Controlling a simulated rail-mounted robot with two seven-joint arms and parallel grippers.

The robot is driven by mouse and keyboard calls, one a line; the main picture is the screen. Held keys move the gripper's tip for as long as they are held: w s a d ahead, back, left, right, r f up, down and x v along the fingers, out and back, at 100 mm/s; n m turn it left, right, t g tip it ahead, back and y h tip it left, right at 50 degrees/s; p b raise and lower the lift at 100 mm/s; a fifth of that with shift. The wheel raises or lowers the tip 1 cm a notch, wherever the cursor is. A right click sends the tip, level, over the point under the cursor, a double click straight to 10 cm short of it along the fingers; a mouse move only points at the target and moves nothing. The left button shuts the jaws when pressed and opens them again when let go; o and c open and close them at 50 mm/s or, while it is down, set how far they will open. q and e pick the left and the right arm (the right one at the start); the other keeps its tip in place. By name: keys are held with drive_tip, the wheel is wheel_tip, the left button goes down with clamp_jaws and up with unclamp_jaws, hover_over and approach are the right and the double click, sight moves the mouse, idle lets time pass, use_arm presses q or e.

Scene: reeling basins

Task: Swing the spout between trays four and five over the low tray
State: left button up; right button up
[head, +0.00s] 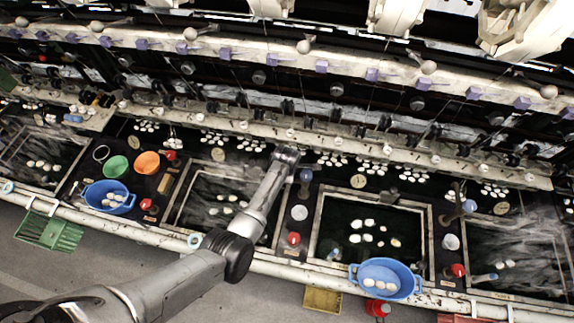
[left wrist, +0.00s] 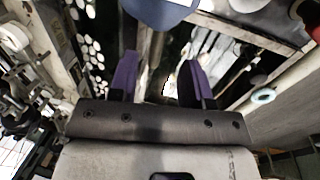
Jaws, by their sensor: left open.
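My left gripper (head: 290,154) reaches over the partition between two dark water basins. It is open; in the left wrist view its two purple fingers (left wrist: 160,76) stand apart with nothing seen held between them. A blue knob (head: 305,175), apparently on a spout, is just right of the gripper; a blue rounded shape (left wrist: 155,8) tops the wrist view beyond the fingertips. A second spout with a blue knob (head: 469,206) stands on the partition farther right. The basin (head: 318,222) between these knobs holds pale cocoons. Tray numbers are not visible. My right gripper is not in view.
A blue basket (head: 412,280) of cocoons hangs at the front rail; another blue basket (head: 88,194) is at left. Green (head: 116,166) and orange (head: 147,162) bowls stand nearby. Red and white cups (head: 299,212) line the partition. A long machine rail runs behind.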

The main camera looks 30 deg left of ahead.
use_arm(q)
wheel_tip(320, 180, up, 8)
drive_tip(key=s, duration=0.1)
drive_tip(key=shift+s+d, duration=0.2)
drive_tip(key=shift+s, duration=0.1)
drive_tip(key=shift+f, duration=0.1)
idle(0.8)
idle(0.7)
idle(0.4)
